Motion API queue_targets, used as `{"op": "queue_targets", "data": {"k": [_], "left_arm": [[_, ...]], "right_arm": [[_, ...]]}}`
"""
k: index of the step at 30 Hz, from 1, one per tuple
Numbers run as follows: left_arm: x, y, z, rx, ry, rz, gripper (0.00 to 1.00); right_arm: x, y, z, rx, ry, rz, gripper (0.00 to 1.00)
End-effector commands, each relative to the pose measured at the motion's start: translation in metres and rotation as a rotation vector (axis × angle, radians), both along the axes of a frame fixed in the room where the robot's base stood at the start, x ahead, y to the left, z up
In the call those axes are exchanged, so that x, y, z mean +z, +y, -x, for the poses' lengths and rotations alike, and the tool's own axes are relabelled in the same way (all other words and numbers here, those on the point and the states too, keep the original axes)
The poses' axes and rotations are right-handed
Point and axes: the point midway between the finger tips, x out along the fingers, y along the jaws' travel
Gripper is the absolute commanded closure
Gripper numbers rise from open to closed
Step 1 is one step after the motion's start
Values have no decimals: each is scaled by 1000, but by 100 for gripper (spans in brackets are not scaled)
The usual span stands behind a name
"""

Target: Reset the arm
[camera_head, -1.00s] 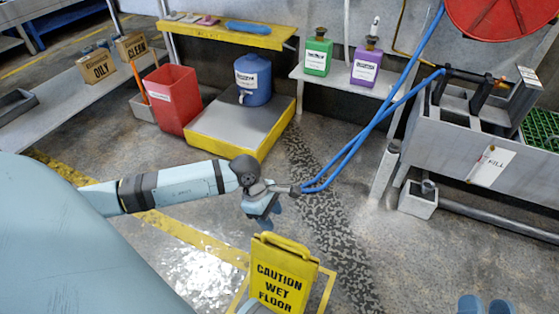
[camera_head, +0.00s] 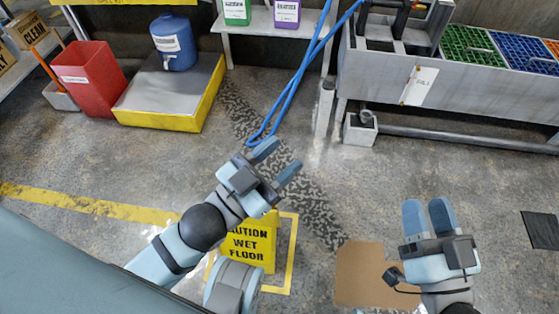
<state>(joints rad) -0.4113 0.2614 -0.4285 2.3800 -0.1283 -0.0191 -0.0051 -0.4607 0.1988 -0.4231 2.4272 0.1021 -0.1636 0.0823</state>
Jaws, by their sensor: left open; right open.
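My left gripper (camera_head: 276,163) is open and empty, held over the floor just in front of the hanging blue hose (camera_head: 284,98). Whether a fingertip touches the hose's lower loop cannot be told. My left arm comes up from the lower left and partly covers the yellow caution wet floor sign (camera_head: 250,248). My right gripper (camera_head: 428,214) is open and empty at the lower right, fingers pointing up in the picture, next to a brown flat patch (camera_head: 369,274) on the floor.
A grey sink unit (camera_head: 372,76) with a pipe along its base stands at the back right. A yellow-edged platform (camera_head: 168,93) carries a blue container (camera_head: 174,44), beside a red bin (camera_head: 90,77). A dark floor grate (camera_head: 541,230) lies at right. The middle floor is clear.

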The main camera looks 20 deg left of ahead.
Motion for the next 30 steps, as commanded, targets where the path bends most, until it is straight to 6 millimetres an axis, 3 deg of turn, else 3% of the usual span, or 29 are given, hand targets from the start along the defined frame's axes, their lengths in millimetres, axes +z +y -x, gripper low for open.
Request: {"op": "queue_targets", "data": {"k": [3,7,23,30], "left_arm": [[-1,-2,6,-38,187,190,54],[-3,-4,9,-63,272,274,54],[-2,-4,8,-64,277,275,54],[22,1,2,-19,352,222,54]], "right_arm": [[0,0,0,0,0,0,57],[0,0,0,0,-1,0,57],[3,-1,1,0,-2,2,57],[26,-5,-7,-26,78,62,57]]}}
